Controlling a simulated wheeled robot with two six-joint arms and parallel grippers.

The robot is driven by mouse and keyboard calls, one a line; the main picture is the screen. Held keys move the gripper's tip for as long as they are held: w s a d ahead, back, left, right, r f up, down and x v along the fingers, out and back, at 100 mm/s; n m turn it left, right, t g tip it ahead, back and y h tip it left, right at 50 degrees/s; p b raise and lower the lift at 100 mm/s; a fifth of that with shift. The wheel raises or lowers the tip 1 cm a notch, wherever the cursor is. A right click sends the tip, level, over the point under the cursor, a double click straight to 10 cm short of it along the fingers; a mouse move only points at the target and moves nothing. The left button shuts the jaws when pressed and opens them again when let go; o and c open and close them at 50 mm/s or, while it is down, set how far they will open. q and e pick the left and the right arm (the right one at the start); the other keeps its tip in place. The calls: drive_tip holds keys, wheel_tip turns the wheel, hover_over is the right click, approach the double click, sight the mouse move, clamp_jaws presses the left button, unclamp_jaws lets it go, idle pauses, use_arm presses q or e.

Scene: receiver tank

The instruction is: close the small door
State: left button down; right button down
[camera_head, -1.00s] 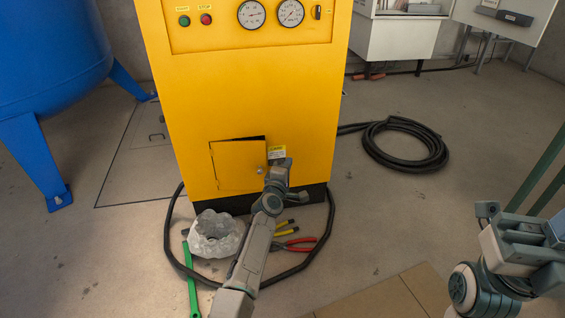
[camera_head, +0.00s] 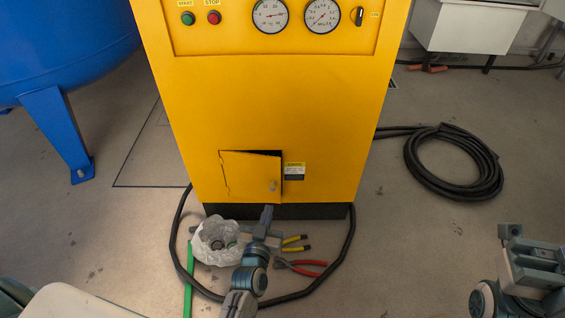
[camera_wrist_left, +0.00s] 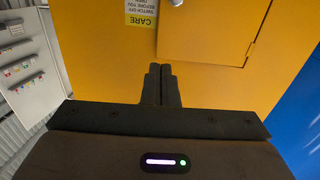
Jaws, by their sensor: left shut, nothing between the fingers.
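The small door (camera_head: 248,174) is in the lower front of the yellow cabinet (camera_head: 270,110). It stands slightly ajar, with a dark gap along its top and right edges. A small round knob (camera_head: 272,185) is near its right edge. My left gripper (camera_head: 267,212) is shut and empty, below the door's lower right corner in the head view. In the left wrist view its fingers (camera_wrist_left: 161,85) point at the yellow front, with the door (camera_wrist_left: 212,30) upside down above them. Whether they touch it I cannot tell. My right gripper (camera_head: 535,262) is at the right, away from the cabinet.
A crumpled clear plastic bag (camera_head: 217,240), yellow-handled pliers (camera_head: 295,243), red-handled pliers (camera_head: 305,266) and a green tool (camera_head: 188,285) lie on the floor around my left arm. A black hose loops around them. A coiled hose (camera_head: 455,165) lies right; a blue tank (camera_head: 70,60) stands left.

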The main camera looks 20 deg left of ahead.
sight(279, 170)
use_arm(q)
drive_tip(key=w, duration=0.4)
drive_tip(key=w+a, duration=0.1)
drive_tip(key=w, duration=0.4)
drive_tip(key=w+p, duration=0.1)
drive_tip(key=w, duration=0.3)
drive_tip(key=shift+w+a, duration=0.15)
drive_tip(key=shift+w, duration=0.15)
drive_tip(key=shift+w+r, duration=0.1)
drive_tip(key=shift+w+r+p, duration=0.1)
drive_tip(key=shift+w+p, duration=0.2)
drive_tip(key=shift+w, duration=0.75)
